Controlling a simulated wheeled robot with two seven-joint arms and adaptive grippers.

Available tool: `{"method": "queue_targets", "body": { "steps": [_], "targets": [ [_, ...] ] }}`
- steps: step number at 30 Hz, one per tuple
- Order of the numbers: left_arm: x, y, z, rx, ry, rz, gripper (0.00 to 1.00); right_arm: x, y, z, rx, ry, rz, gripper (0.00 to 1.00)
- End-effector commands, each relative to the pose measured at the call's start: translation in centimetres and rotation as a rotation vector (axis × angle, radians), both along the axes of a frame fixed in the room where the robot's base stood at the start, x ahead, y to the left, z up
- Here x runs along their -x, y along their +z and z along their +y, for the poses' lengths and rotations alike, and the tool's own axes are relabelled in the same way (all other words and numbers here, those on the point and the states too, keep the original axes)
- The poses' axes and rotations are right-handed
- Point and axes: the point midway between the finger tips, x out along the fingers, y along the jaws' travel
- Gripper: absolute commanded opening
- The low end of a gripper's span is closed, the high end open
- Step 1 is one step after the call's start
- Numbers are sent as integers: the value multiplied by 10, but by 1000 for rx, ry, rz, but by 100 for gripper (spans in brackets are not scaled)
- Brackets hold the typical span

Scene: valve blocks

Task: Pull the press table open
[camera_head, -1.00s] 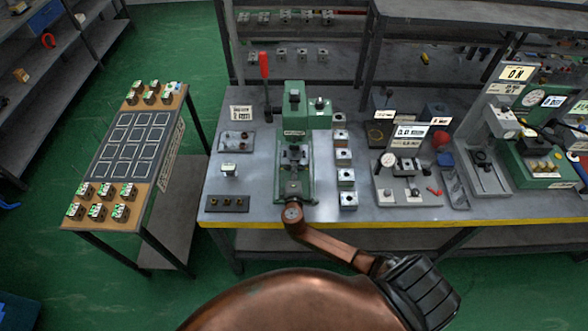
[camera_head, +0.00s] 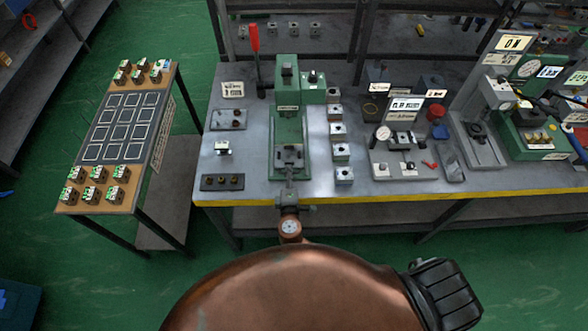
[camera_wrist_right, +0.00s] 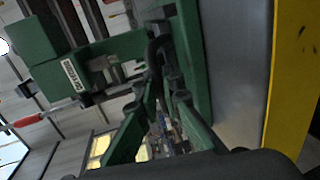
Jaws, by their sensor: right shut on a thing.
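The green press (camera_head: 288,110) stands on the grey bench, with a red-handled lever at its left. Its press table (camera_head: 290,158) is a small dark block low at the front of the press, between the green sides of the base. My right gripper (camera_head: 289,182) is at the front of the press base, shut on the front of the press table. The right wrist view shows the green press (camera_wrist_right: 75,75) close up and tilted; the grip itself is dark and hard to make out there. My left gripper is not in view.
The bench's yellow front edge (camera_head: 400,199) lies below the press. Several small metal blocks (camera_head: 338,130) line its right side. A black strip (camera_head: 222,182) and a small plate (camera_head: 229,119) lie left. A side table (camera_head: 122,125) with valve blocks stands further left.

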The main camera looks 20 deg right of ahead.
Motion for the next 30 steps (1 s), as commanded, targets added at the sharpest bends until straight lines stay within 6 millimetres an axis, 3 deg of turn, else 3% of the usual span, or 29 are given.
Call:
{"method": "queue_targets", "body": {
  "steps": [2, 3, 6, 17, 30],
  "targets": [
    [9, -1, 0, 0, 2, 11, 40, 0, -1, 0, -1, 0, 2, 0],
    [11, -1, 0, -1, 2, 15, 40, 0, -1, 0, 0, -1, 2, 8],
    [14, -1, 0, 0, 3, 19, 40, 0, -1, -1, 0, -1, 2, 15],
    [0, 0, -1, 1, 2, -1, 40, 5, 0, 0, -2, -2, 1, 16],
    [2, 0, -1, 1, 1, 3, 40, 81, 16, 24, -2, -3, 3, 16]
  ]
}}
